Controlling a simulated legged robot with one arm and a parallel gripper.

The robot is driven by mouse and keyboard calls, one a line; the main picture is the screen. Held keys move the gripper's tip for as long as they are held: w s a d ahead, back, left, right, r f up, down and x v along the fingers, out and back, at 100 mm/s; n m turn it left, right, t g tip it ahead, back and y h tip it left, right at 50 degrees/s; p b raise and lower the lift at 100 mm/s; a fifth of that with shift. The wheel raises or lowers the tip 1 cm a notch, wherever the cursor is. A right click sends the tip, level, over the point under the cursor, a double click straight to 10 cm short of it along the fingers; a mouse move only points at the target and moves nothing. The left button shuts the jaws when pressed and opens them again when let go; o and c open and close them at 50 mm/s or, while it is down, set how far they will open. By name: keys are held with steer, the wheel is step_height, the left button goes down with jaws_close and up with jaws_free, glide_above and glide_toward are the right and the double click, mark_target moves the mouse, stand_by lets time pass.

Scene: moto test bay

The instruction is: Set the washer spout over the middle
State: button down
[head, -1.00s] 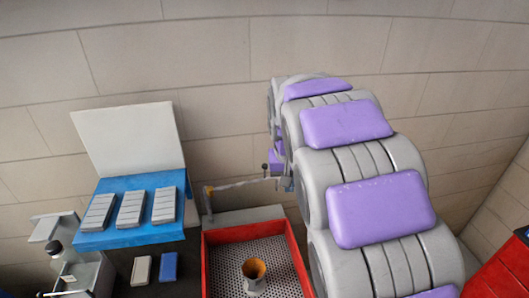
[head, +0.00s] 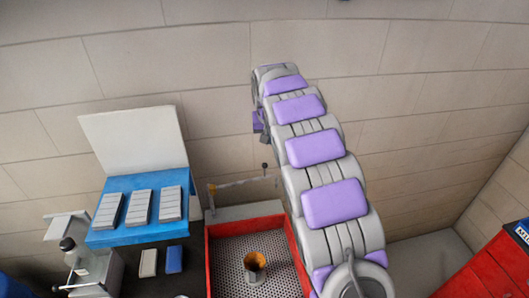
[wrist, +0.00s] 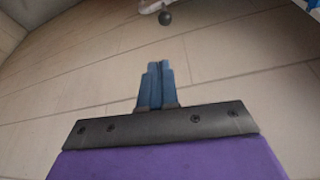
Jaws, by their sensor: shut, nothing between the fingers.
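The washer is a red-rimmed basin (head: 216,262) with a perforated floor. Its spout (head: 245,183) is a thin pale pipe with a brass-coloured joint at its left end. It runs rightward along the basin's back side, and its right end lies close to my arm. A dark round knob (head: 264,166) stands near that right end; a dark ball also shows at the top of the wrist view (wrist: 165,18). My gripper (wrist: 155,66) has its blue fingers together and empty, apart from the ball. In the head view my arm hides most of my gripper.
An orange-lined cup (head: 255,264) stands in the basin. To the left, a blue-topped bench (head: 140,235) holds several grey blocks and an upright white panel (head: 135,140). A red cabinet (head: 495,270) stands at the right. A tiled wall closes the back.

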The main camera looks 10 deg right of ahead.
steer(key=shift+w+a+p, duration=0.15)
steer(key=shift+w+p, duration=0.1)
steer(key=shift+w, duration=0.6)
steer(key=shift+w+a+p, duration=0.15)
steer(key=shift+w+p, duration=0.1)
steer(key=shift+w, duration=0.55)
step_height(320, 180, down, 10)
steer(key=p, duration=0.2)
steer(key=shift+s, duration=0.3)
